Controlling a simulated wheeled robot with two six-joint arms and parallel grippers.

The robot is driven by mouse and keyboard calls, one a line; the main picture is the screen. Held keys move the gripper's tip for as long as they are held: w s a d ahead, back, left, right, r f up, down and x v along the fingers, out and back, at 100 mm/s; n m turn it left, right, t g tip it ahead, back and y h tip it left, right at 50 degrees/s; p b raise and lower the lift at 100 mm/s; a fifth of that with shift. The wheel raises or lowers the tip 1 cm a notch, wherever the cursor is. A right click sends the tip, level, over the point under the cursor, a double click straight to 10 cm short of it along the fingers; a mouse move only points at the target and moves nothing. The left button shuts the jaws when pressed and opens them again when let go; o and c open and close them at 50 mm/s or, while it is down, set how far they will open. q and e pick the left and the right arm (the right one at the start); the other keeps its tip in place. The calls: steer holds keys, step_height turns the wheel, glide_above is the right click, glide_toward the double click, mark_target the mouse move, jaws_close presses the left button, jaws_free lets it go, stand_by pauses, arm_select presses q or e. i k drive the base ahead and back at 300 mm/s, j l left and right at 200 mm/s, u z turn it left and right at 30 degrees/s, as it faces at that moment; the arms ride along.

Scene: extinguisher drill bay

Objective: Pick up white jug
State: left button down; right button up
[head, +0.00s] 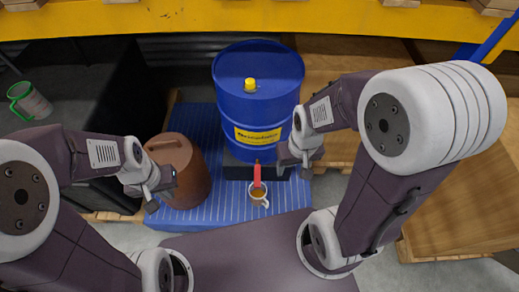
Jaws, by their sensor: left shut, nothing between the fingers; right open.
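A small white jug (265,203) with a handle on its right and brown contents stands in front of the blue drum, low in the middle of the head view. A red object (257,176) rises at its back edge; I cannot tell whether it is inside or behind. My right gripper (298,164) is open and empty, above and to the right of the jug, in front of the drum's right side. My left gripper (160,191) is shut and empty, well left of the jug, overlapping the brown container in the picture.
A blue drum (237,80) with a yellow cap stands behind the jug. A brown lidded container (190,195) stands left on a blue ribbed platform (225,208). Wooden pallets (465,195) lie right.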

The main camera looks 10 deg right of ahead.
mark_target(257, 196)
steer(key=k+l+z, duration=0.15)
steer(key=k+l, duration=0.2)
steer(key=j+z, duration=0.25)
steer(key=j, duration=1)
steer(key=j+z, duration=0.2)
steer(key=j, duration=1.05)
